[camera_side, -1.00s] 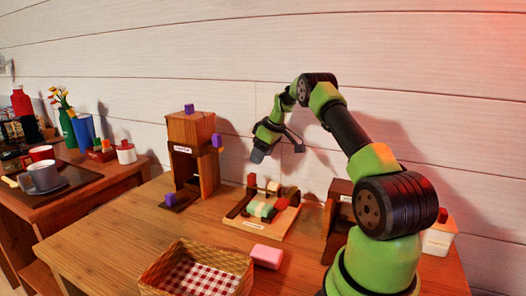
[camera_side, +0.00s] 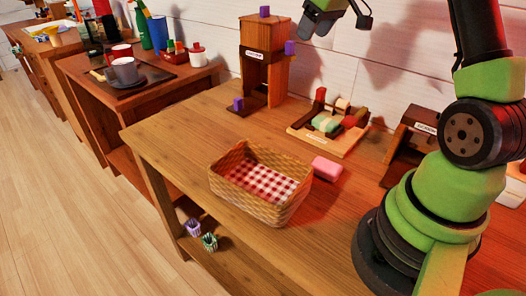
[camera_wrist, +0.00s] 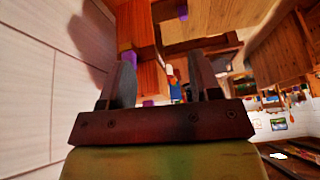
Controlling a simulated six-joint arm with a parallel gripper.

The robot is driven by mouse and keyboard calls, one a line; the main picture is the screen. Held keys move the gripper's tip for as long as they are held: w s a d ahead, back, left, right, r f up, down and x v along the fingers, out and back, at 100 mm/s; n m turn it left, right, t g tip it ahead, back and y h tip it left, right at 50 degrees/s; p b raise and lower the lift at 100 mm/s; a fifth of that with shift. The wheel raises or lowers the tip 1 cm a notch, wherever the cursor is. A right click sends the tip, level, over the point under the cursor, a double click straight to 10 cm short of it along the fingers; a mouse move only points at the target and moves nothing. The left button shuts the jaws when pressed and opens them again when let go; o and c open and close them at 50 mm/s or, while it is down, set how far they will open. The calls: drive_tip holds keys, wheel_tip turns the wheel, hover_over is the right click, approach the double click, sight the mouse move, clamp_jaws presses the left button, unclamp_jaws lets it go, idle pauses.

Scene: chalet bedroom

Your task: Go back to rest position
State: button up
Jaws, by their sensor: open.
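My gripper (camera_side: 316,26) is at the top edge of the side view, above the table and just right of the wooden tower, partly cut off. In the wrist view its two dark fingers (camera_wrist: 163,78) stand apart with nothing held between them. Much of my arm is cut off by the top and right edges of the side view.
The wooden tower (camera_side: 264,40) carries purple blocks. A wooden tray with blocks (camera_side: 345,146), a pink block (camera_side: 327,168) and a wicker basket with a checked cloth (camera_side: 235,197) are on the table (camera_side: 180,125). A side table with cups (camera_side: 125,70) stands left.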

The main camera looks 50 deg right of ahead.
drive_tip(key=s+a+r+m+t+y, duration=0.1)
drive_tip(key=s+a+r, duration=0.4)
drive_tip(key=a, duration=0.5)
drive_tip(key=s+a+r+m+t, duration=0.1)
drive_tip(key=s+a+r, duration=0.2)
drive_tip(key=s+a, duration=0.65)
drive_tip(key=s+a+f+m+y, duration=0.1)
drive_tip(key=s+a+f, duration=0.1)
drive_tip(key=s+a, duration=0.3)
drive_tip(key=shift+s+f, duration=0.4)
drive_tip(key=shift+s, duration=0.25)
